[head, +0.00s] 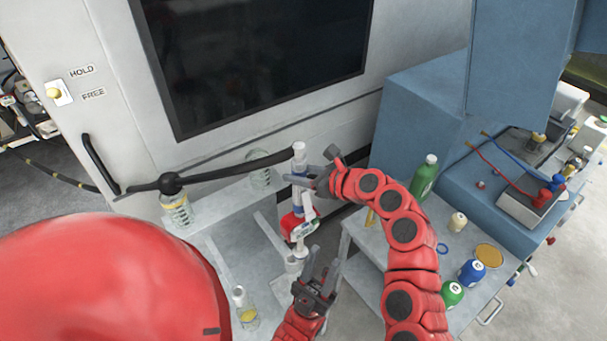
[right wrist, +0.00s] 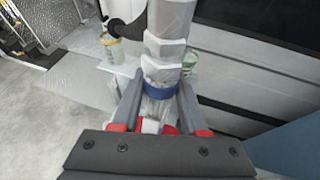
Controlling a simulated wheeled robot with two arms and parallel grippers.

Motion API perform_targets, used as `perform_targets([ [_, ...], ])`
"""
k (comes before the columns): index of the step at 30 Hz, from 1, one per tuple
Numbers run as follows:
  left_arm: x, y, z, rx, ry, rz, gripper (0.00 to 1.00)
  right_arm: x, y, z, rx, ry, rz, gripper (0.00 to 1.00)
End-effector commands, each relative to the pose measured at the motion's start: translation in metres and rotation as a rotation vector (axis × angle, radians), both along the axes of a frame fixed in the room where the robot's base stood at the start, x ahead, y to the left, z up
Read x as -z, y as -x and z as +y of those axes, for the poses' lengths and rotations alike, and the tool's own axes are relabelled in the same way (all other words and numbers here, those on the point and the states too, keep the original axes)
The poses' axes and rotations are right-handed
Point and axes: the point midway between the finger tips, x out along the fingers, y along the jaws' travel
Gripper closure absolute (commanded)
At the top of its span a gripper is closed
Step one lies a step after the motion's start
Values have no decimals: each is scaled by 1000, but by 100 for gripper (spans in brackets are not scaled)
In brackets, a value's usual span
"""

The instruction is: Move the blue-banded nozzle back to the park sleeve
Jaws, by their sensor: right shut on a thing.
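The blue-banded nozzle (head: 299,152) is upright in the head view, with a pale top, a blue band and a red-and-white body below. My right gripper (head: 312,178) is shut on it from the right. In the right wrist view, the nozzle's grey stem and blue band (right wrist: 158,90) sit between the two fingers of my right gripper (right wrist: 158,103). My left gripper (head: 321,264) is below the nozzle, open and empty, with its fingers pointing up. A pale cylinder (head: 293,265), possibly the park sleeve, stands beside my left gripper. I cannot tell whether the nozzle's lower end touches it.
A green bottle (head: 425,175) and several small bottles stand on the right cart. The HOLD/FREE switch (head: 56,93) is on the cabinet wall.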

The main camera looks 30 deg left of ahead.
Motion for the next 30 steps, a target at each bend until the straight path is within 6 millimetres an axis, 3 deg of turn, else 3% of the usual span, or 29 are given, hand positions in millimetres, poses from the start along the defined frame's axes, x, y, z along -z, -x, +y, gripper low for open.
perform_targets([
  [10, 1, 0, 0, 0, 0, 0, 64, 8, -7, 24, 0, 1, -5, 100],
  [21, 21, 0, 0, 0, 0, 0, 64, 20, -13, 48, 0, -4, -5, 100],
  [30, 13, 0, 0, 0, 0, 0, 64, 24, -12, 47, 0, -5, 0, 100],
])
